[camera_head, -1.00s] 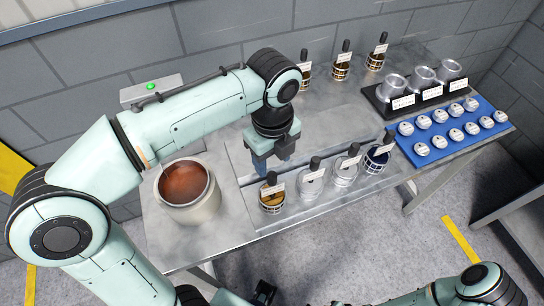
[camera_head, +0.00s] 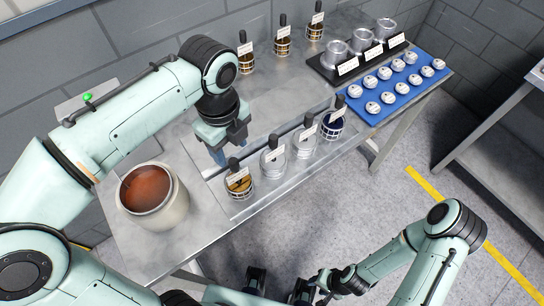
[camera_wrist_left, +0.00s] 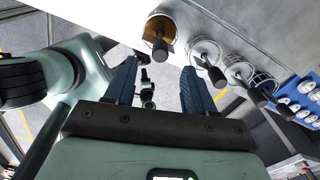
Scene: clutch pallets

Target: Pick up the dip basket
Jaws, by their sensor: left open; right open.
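Four dip baskets with upright dark handles and white tags stand in the table's front row: a gold one (camera_head: 239,186), two clear silvery ones (camera_head: 273,164) (camera_head: 303,146), and a dark blue one (camera_head: 331,128). Three amber baskets (camera_head: 283,46) stand at the back. My left gripper (camera_head: 220,155) points down just behind and left of the gold basket, apart from it. In the left wrist view its jaws (camera_wrist_left: 160,75) are open and empty, with the gold basket (camera_wrist_left: 159,30) beyond them. My right gripper (camera_head: 322,282) is low in front of the table, small and partly unclear.
A pot of reddish-brown liquid (camera_head: 172,214) stands at the table's left end. Metal cups (camera_head: 336,53) on a black stand and a blue mat (camera_head: 374,118) with several round pieces lie at the right. A grey wall is behind.

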